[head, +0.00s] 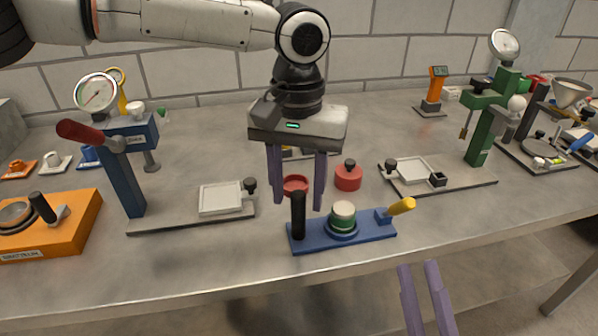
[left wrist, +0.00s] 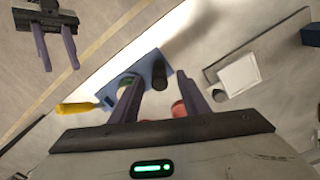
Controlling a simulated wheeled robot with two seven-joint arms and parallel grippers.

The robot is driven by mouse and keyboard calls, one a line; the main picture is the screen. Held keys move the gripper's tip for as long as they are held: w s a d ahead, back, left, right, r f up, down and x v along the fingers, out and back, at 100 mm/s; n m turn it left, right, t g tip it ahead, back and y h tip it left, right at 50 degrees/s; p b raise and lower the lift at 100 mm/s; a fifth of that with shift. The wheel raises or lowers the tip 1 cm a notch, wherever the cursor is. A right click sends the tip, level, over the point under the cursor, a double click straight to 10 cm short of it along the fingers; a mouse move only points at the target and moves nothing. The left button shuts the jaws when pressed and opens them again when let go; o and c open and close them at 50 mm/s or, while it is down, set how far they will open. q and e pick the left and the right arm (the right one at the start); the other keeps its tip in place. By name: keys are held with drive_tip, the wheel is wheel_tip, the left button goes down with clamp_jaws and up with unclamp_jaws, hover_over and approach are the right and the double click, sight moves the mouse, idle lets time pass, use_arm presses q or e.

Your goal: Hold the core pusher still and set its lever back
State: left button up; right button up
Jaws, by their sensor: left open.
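The core pusher is a blue base plate (head: 352,236) near the table's front edge. A black upright post (head: 298,216) stands at its left end. A green and white core (head: 343,216) sits in the middle, and a yellow-handled lever (head: 401,207) points right at the other end. My left gripper (head: 299,205) is open, pointing down, with the black post between its fingers in the picture; contact cannot be told. The left wrist view shows the post (left wrist: 160,76) between the fingers and the yellow lever (left wrist: 76,108) at left. My right gripper (head: 418,265) is open and empty, off the table's front edge.
A red lidded pot (head: 348,177) and a red ring (head: 295,185) lie just behind the pusher. A blue gauge stand (head: 125,175) is left, a green gauge stand (head: 483,130) right. An orange block (head: 70,230) sits at far left. Bare table lies right of the pusher.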

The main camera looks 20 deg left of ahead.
sight(298, 218)
use_arm(q)
wheel_tip(298, 218, down, 6)
drive_tip(key=shift+f, duration=0.15)
idle(0.3)
clamp_jaws()
use_arm(e)
drive_tip(key=shift+o, duration=0.6)
drive_tip(key=shift+w, duration=0.1)
